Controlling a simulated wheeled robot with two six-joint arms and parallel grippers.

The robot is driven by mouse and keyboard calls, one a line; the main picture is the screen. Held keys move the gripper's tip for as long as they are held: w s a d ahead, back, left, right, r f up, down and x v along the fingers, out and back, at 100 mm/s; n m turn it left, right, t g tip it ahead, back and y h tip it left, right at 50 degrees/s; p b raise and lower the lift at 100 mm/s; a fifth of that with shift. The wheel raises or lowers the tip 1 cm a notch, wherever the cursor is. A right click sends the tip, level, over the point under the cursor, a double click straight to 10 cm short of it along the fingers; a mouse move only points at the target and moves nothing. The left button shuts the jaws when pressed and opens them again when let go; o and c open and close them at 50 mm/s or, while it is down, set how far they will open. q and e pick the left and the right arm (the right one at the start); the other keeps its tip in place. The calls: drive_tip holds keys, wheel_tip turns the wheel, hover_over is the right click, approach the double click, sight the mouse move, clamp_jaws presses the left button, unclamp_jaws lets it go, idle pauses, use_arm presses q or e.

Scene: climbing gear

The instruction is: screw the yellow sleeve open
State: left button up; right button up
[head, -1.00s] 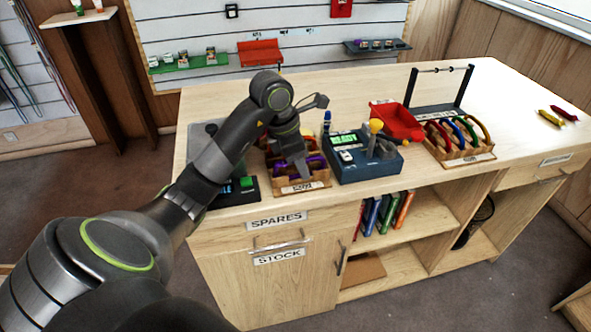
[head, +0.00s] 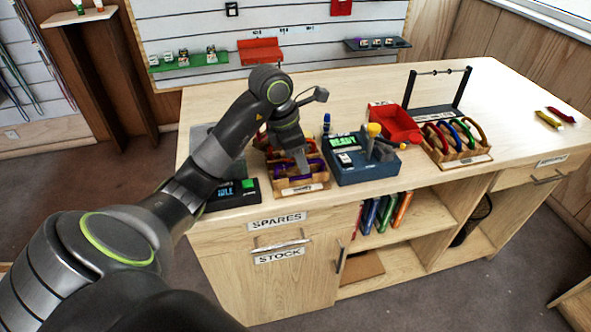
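My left gripper (head: 301,168) points down over a wooden rack (head: 300,190) holding purple and dark items, partly hidden by my arm. Its fingertips are small and near a purple loop; I cannot tell whether they are open or touch it. I cannot pick out a yellow sleeve for certain. A blue device (head: 364,170) beside the rack has a yellow knob (head: 374,129) on top and a lit green display. My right gripper is not in view.
A black box with a green button (head: 248,183) stands left of the rack. Yellow (head: 548,119) and red pieces lie far right. The counter's back middle is clear.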

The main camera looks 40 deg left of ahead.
use_arm(q)
drive_tip(key=shift+s+d+p, duration=0.45)
drive_tip(key=shift+d+p, duration=0.05)
drive_tip(key=shift+p, duration=0.15)
drive_tip(key=shift+f, duration=0.15)
drive_tip(key=shift+f+b, duration=1.3)
drive_tip(key=shift+b, duration=0.2)
drive_tip(key=shift+w+a+b, duration=0.45)
drive_tip(key=shift+a+b, duration=0.1)
drive_tip(key=shift+r, duration=0.15)
drive_tip(key=shift+r+p, duration=1.3)
drive_tip(key=shift+r, duration=0.05)
